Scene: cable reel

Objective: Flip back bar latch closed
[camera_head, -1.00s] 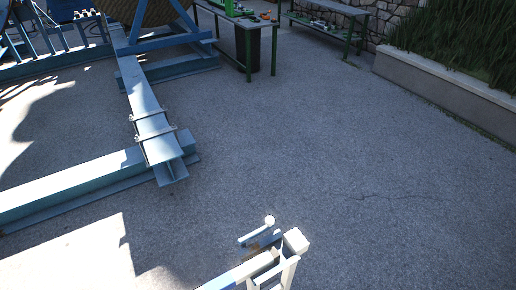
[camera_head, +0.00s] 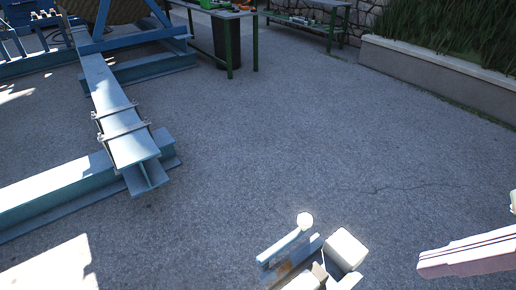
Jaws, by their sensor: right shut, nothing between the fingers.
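The bar's end (camera_head: 310,280) shows at the bottom middle, with a white block (camera_head: 345,250) on it. Beside the block is a blue-grey latch lever (camera_head: 285,245) with a round white knob (camera_head: 305,220) at its upper end. I cannot tell whether the latch is open or closed. My right gripper (camera_head: 428,264) reaches in from the right edge. Its pale pinkish fingers lie together, shut and empty, pointing left. It is right of the white block, apart from it with pavement showing between. My left gripper is out of view.
A blue steel beam frame (camera_head: 125,140) stands on the ground at left. Workbenches (camera_head: 228,45) are at the back, and a low planter wall (camera_head: 440,75) runs along the upper right. The grey pavement between is clear.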

